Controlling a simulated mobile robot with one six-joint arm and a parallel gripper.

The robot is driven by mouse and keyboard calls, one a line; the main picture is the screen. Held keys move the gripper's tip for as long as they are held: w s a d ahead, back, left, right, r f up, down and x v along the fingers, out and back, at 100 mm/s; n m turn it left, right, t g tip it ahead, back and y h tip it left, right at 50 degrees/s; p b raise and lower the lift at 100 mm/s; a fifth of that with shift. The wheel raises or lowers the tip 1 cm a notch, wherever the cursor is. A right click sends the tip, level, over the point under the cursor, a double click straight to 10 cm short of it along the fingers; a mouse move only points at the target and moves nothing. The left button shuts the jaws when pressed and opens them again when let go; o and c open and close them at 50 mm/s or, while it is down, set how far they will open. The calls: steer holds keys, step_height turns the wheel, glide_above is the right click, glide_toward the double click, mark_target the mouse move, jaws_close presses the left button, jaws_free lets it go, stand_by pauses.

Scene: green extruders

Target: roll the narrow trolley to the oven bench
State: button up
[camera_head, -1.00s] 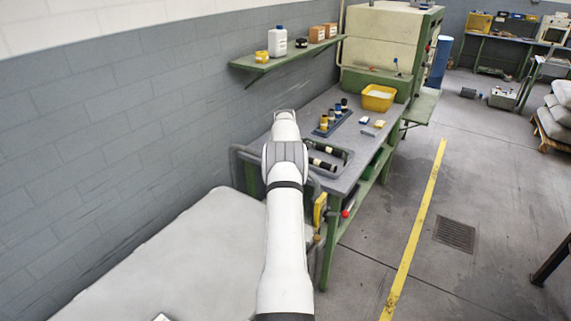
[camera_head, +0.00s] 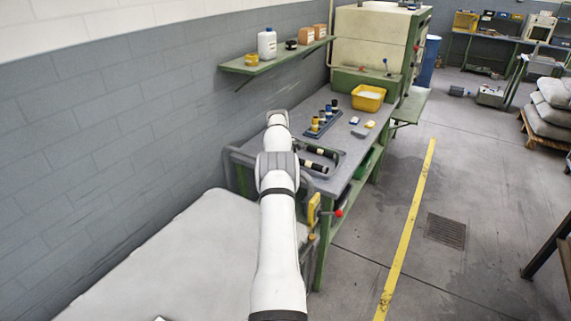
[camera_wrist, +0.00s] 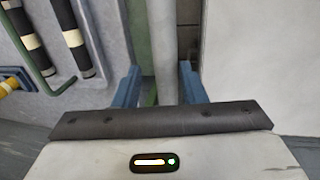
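My gripper (camera_wrist: 160,88) points down in the wrist view, its two blue fingers on either side of a grey upright-looking tube (camera_wrist: 162,40). A gap shows between the left finger and the tube; the right finger is close to it, and contact is unclear. In the head view a bent grey tube handle (camera_head: 232,158) stands at the near end of the green-legged bench (camera_head: 345,165), beside my arm. It may be the narrow trolley's handle; the trolley's body is not clearly told apart. The cream oven (camera_head: 370,45) stands beyond the bench. My arm hides the gripper there.
A large pale flat surface (camera_head: 170,265) fills the lower left. A tray of black rollers (camera_head: 320,160), a yellow bin (camera_head: 368,97) and small bottles sit on the bench. A green shelf (camera_head: 275,58) is on the wall. Floor right of the yellow line (camera_head: 408,230) is mostly clear.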

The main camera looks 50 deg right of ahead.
steer(key=shift+o, duration=0.4)
steer(key=shift+s+a+f, duration=0.1)
steer(key=shift+s, duration=0.05)
steer(key=b+v, duration=0.2)
steer(key=v, duration=0.6)
